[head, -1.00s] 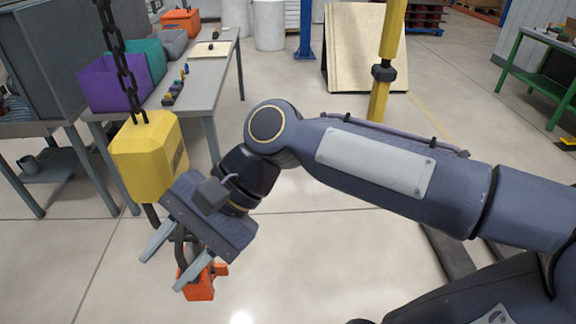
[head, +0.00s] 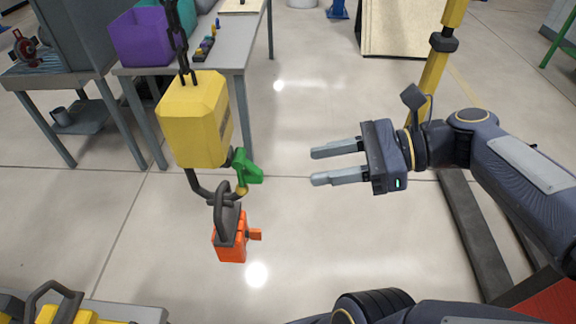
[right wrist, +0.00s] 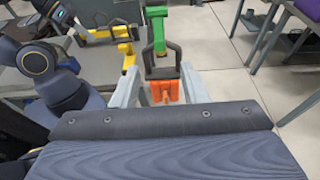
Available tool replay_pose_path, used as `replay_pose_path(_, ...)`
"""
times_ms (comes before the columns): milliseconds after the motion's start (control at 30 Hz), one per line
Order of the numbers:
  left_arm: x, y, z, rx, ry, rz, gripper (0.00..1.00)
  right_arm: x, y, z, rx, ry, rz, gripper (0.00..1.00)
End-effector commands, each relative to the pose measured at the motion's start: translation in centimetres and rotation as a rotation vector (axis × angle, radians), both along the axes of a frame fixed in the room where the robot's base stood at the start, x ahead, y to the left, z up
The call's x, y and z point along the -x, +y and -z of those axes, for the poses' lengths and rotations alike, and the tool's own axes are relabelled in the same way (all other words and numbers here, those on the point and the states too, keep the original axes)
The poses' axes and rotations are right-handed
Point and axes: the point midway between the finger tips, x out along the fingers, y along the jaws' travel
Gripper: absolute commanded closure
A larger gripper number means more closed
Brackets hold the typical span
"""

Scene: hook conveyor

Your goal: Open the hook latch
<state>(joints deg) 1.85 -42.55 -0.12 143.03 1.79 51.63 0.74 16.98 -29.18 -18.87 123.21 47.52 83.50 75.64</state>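A yellow hook block (head: 193,120) hangs from a dark chain, with a dark curved hook (head: 196,186) below it. A green latch piece (head: 246,167) sits at the hook's right side; I cannot tell whether it is open. An orange load (head: 229,240) hangs from the hook by a dark shackle. My right gripper (head: 318,166) is open and empty, to the right of the latch, fingers pointing left and apart from it. In the right wrist view, the green latch (right wrist: 157,28) and orange load (right wrist: 165,91) appear beyond the open fingers.
A grey table with a purple bin (head: 140,38) stands behind. Yellow pieces with dark handles (head: 62,308) lie on a grey surface at lower left. A yellow post (head: 436,75) stands behind my right arm. Floor between gripper and hook is clear.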

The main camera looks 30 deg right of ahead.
Motion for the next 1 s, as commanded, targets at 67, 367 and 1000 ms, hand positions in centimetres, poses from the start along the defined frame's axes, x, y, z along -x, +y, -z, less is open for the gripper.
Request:
replay_pose_path(67, 0.0, 0.0, 0.6, 0.0, 0.0, 0.0, 0.64, -0.4, 0.8, 0.6, 0.001, 0.0, -0.003, 0.6)
replay_pose_path(367, 0.0, 0.0, 2.3, 0.0, 0.0, 0.0, 0.64, -2.2, 3.8, 1.7, 0.003, -0.001, -0.006, 0.6)
replay_pose_path(1000, 0.0, 0.0, 2.6, 0.0, 0.0, 0.0, 0.64, -5.1, 8.3, 3.0, 0.004, -0.001, -0.004, 0.6)
